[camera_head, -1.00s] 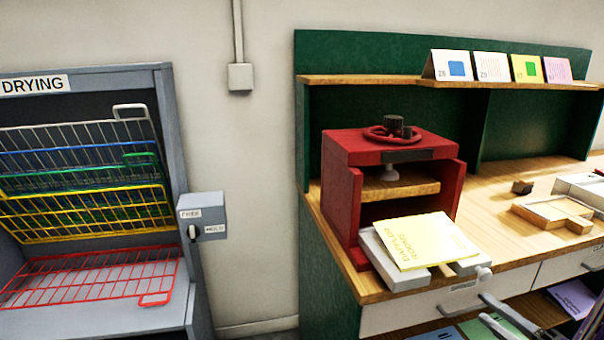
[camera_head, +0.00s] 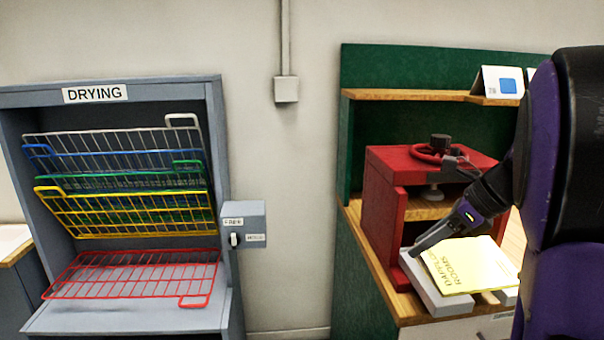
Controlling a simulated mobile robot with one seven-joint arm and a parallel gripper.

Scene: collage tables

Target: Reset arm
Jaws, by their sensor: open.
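My gripper (camera_head: 432,238), dark with a purple housing, reaches down and left from my purple and black arm at the right of the head view. Its visible fingertip is over the grey bed of the red press, beside the left edge of a yellow booklet (camera_head: 466,265). The jaws are open, with nothing seen between them. I cannot tell whether the fingertip touches the bed. The booklet lies on the press's grey bed (camera_head: 424,285). My arm hides the right part of the bench.
The red press (camera_head: 384,205) with its handwheel stands on a wooden bench with a green back. A grey drying rack (camera_head: 215,150) with several coloured wire shelves stands at left, a switch box (camera_head: 244,222) on its side.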

